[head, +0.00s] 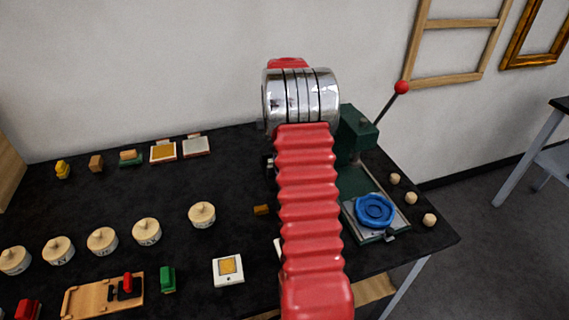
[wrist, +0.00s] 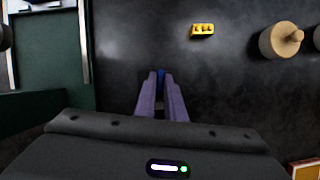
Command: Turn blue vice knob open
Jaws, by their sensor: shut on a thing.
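The blue vice knob (head: 375,211) is a round handwheel, lying flat at the near end of the green vice (head: 362,185) in the head view. In the wrist view only part of the green vice (wrist: 52,50) shows, at the left edge, and the knob is out of sight. My gripper (wrist: 161,76) points down at the dark bench, beside the vice and apart from it. Its fingers are shut on a small blue thing (wrist: 160,72), mostly hidden between the tips. In the head view my red arm hides the gripper.
A red-tipped lever (head: 402,87) rises from the vice. Several wooden knobs (head: 395,179) stand right of it. A small brass block (wrist: 202,29) and a round lidded pot (wrist: 281,40) are near my gripper. Several pots, framed gilt panels and a wooden board (head: 100,297) fill the left.

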